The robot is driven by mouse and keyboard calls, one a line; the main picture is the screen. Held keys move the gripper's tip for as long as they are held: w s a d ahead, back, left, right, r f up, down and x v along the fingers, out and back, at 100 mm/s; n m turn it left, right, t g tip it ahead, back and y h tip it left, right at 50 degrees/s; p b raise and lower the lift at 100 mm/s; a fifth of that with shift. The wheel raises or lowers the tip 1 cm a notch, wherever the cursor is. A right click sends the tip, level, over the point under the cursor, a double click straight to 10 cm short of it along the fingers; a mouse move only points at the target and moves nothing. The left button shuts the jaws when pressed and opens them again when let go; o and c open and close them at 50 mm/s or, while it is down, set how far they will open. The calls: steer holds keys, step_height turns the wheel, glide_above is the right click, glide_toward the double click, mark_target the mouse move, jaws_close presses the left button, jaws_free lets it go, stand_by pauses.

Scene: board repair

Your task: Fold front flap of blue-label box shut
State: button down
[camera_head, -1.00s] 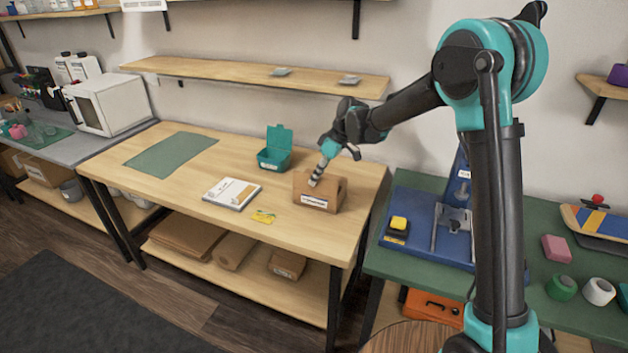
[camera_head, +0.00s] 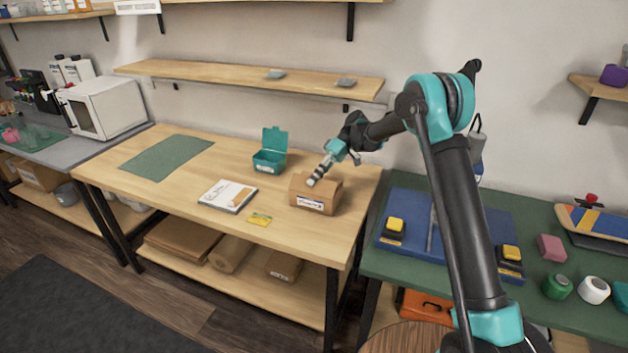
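The brown cardboard box (camera_head: 328,196) stands near the right end of the wooden workbench. A white label with a blue part (camera_head: 310,203) is on its front face. The top of the box looks mostly covered now, but the flap edges are too small to tell apart. My gripper (camera_head: 312,182) points down and to the left, with its tips at the top front edge of the box, touching or very close. The gripper hides part of the box top. Its fingers look like one narrow shape, so I cannot tell whether they are apart.
A teal open-lidded bin (camera_head: 270,158) stands behind and left of the box. A green mat (camera_head: 165,157) lies farther left. A green table with a blue fixture (camera_head: 405,215) is at the right.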

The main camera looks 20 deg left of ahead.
stand_by(0.4)
steer(key=c, duration=1.8)
jaws_free()
